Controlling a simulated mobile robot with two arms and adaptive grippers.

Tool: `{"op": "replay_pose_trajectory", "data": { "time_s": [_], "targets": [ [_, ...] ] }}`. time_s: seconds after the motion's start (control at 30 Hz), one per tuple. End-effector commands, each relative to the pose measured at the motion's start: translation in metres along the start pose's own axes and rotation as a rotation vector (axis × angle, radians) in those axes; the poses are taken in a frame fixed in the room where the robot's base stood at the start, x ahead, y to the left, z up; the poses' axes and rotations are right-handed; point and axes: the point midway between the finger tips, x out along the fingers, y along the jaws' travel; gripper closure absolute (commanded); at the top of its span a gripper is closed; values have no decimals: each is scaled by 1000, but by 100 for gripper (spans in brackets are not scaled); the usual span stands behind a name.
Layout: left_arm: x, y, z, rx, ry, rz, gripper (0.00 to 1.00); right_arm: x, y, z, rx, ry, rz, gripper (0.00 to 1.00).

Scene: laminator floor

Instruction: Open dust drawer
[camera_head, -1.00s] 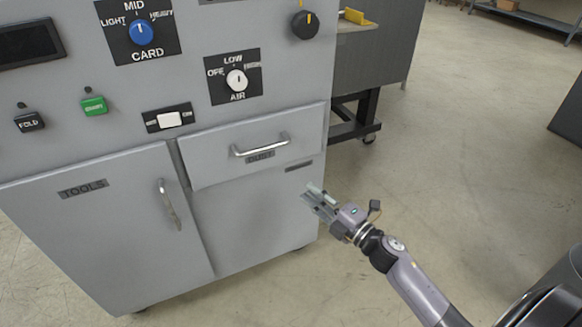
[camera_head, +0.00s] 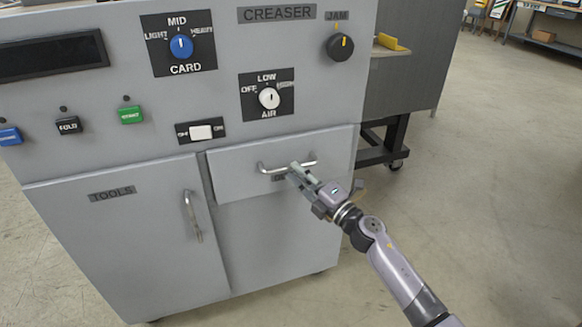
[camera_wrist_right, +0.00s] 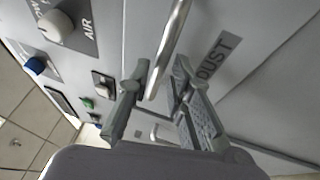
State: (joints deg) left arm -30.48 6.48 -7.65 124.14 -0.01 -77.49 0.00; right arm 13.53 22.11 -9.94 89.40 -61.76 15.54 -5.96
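The dust drawer (camera_head: 232,176) is a grey front panel on the creaser cabinet and appears closed. Its silver bar handle (camera_head: 268,168) runs across the upper middle; my gripper partly covers the label below it. My right gripper (camera_head: 297,172) is at the handle's right half. In the right wrist view the fingers of the right gripper (camera_wrist_right: 158,92) are apart, with the handle (camera_wrist_right: 168,48) running between their tips. The DUST label (camera_wrist_right: 219,55) shows beside the right finger. I cannot tell whether either finger touches the bar. My left gripper is not in view.
A TOOLS door (camera_head: 130,235) with a vertical handle is left of the drawer. Knobs and buttons, including a white air knob (camera_head: 269,97) and a white switch (camera_head: 201,132), sit above. A dark-legged table (camera_head: 395,140) stands behind right. Floor at right is clear.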

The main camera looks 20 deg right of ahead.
Motion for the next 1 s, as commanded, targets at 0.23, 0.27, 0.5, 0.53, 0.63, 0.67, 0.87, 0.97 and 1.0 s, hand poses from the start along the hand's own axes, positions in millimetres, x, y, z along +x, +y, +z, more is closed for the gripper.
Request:
{"op": "replay_pose_trajectory", "data": {
  "time_s": [0.23, 0.27, 0.5, 0.53, 0.63, 0.67, 0.87, 0.97, 1.0],
  "targets": [
    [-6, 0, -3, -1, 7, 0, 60, 28, 0, 0, 2, 0, 1, 80],
    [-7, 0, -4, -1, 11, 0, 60, 30, 0, 0, 2, 0, 0, 80],
    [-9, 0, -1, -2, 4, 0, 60, 32, 0, 0, 1, 1, -1, 80],
    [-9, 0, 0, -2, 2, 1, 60, 32, 0, 0, 1, 1, -1, 80],
    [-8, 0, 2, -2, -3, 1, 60, 32, 0, 0, 1, 1, -1, 84],
    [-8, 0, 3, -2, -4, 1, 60, 32, 0, 0, 1, 0, -1, 86],
    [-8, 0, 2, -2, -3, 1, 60, 32, 0, 0, 1, 0, -1, 99],
    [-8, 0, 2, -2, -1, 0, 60, 32, 0, 0, 1, 0, -1, 100],
    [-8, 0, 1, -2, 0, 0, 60, 32, 0, 0, 1, 0, -1, 100]
  ]
}}
